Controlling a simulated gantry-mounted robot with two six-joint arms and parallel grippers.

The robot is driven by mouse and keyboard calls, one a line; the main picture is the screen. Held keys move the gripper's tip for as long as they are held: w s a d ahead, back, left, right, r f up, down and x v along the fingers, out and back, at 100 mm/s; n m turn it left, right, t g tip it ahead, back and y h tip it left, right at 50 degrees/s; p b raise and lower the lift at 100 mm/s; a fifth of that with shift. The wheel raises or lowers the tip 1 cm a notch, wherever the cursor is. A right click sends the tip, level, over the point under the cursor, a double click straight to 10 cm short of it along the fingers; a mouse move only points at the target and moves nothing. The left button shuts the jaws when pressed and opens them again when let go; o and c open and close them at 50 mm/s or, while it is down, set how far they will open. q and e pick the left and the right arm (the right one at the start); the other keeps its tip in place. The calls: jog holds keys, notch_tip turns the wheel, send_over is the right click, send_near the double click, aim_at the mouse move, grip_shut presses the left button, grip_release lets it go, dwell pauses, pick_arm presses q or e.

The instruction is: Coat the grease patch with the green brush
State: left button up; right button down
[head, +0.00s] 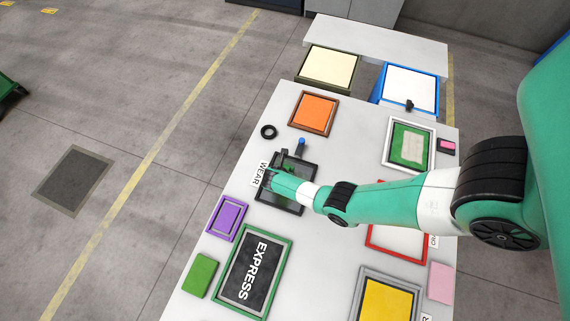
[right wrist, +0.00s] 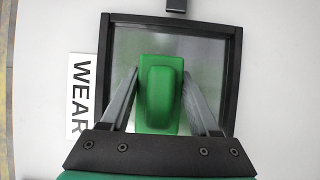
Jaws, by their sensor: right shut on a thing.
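A green brush (right wrist: 158,95) shows in the right wrist view, held between the two grey fingers of my right gripper (right wrist: 161,74). The gripper is shut on the brush, over the grey plate of a black-framed tray (right wrist: 236,50) next to a "WEAR" label (right wrist: 80,95). I cannot tell whether the brush touches the plate. In the head view my arm covers much of this black-framed tray (head: 300,209) and hides most of the brush. No grease patch can be made out for certain. My left gripper is not in view.
Around the arm on the white table are an orange panel (head: 314,113), a purple frame (head: 228,218), an "EXPRESS" board (head: 250,273), a green block (head: 199,275) and a yellow panel (head: 387,303). A black ring (head: 268,131) and a blue-tipped post (head: 301,143) stand close to the black-framed tray.

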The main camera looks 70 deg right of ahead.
jog(key=shift+s+a, duration=0.55)
notch_tip(320, 180, up, 4)
jog(key=p, duration=0.3)
jog(key=shift+a+r+p, duration=0.1)
jog(key=shift+r+p, duration=0.15)
jog(key=shift+p, duration=0.15)
notch_tip(320, 180, up, 4)
jog(key=p, duration=0.4)
jog(key=shift+f, duration=0.1)
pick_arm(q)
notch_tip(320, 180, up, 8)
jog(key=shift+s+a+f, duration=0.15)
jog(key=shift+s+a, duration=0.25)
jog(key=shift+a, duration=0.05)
pick_arm(e)
jog(key=shift+s, duration=0.1)
